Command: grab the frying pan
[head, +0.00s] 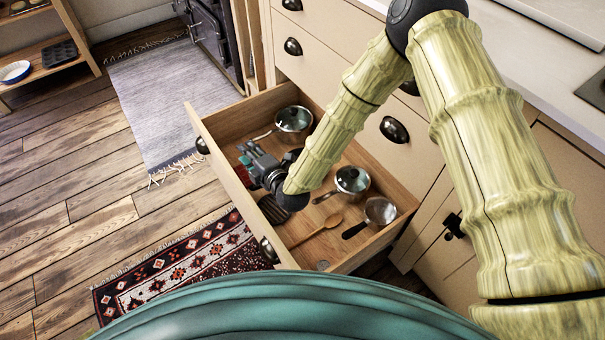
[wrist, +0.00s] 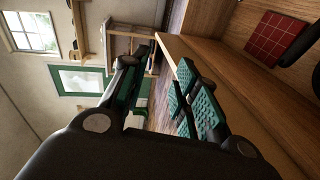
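My gripper (head: 248,158) is over the open drawer, near its front panel. In the wrist view its fingers (wrist: 160,92) stand apart with nothing between them. No pan is plainly a frying pan. A shallow shiny pan with a black handle (head: 380,211) lies in the drawer's near right corner. A deeper pan (head: 352,180) with a dark handle lies behind it, and another steel pan (head: 294,122) is at the far end. My gripper is apart from all three. Black objects at the wrist view's right edge are cut off and unclear.
The drawer (head: 196,122) also holds a wooden spoon (head: 322,228), a black slotted turner (head: 272,209) and a red checked cloth or pad (wrist: 275,38). The drawer front (wrist: 240,110) runs close beside my fingers. Cabinet fronts (head: 330,48) stand behind; rugs (head: 185,262) cover the floor.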

